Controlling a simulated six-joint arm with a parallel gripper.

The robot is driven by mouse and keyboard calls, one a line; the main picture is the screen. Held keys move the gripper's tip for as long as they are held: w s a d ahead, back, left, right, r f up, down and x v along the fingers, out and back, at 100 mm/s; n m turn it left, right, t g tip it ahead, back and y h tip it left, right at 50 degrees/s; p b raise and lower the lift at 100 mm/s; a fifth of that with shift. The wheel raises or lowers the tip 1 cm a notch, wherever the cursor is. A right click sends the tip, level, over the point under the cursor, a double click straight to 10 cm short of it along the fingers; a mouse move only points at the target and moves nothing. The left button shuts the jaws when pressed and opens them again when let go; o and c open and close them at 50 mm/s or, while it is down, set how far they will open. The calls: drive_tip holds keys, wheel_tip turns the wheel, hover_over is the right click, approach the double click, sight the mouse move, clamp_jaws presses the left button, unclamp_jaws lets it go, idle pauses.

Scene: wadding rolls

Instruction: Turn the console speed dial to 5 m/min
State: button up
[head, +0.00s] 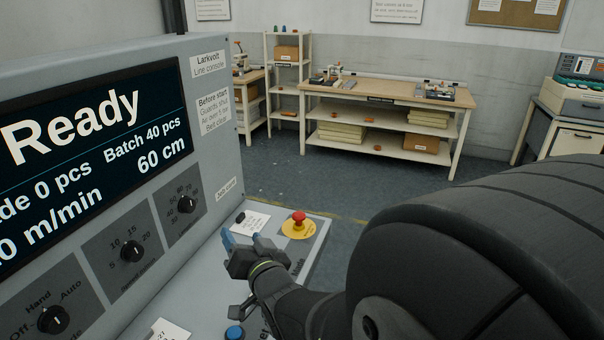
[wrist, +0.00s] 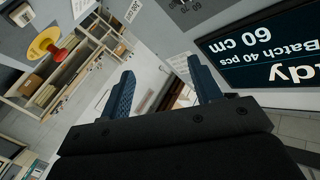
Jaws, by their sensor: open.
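The speed dial (head: 132,251) is the middle black knob on the slanted console face, with marks 5, 10, 15 and 20 around it. Its pointer is too small to read surely. The screen (head: 70,150) says Ready, and its speed line is cut off at the left, ending in "0 m/min". My gripper (head: 244,240) is open and empty, with blue fingertips, to the right of the dial and apart from it, over the console's lower shelf. In the wrist view the open fingers (wrist: 160,76) have nothing between them; the screen (wrist: 265,50) shows there upside down, but no dial is visible.
A length dial (head: 186,204) and a mode dial (head: 53,319) marked Off, Hand, Auto flank the speed dial. A red stop button (head: 299,217) on a yellow plate and a blue button (head: 235,332) are near my gripper. A workbench (head: 380,92) stands far behind.

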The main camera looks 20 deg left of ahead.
drive_tip(key=s+a+f+n+g+y, duration=0.2)
drive_tip(key=s+n+g+y, duration=0.25)
drive_tip(key=n, duration=0.25)
drive_tip(key=n+g, duration=0.5)
drive_tip(key=g, duration=0.1)
approach(138, 255)
drive_tip(key=shift+t+y, duration=0.25)
drive_tip(key=a, duration=0.8)
drive_tip(key=shift+w+a+f, duration=0.1)
drive_tip(key=shift+a+f, duration=0.05)
drive_tip(key=shift+a, duration=0.05)
drive_tip(key=c, duration=1)
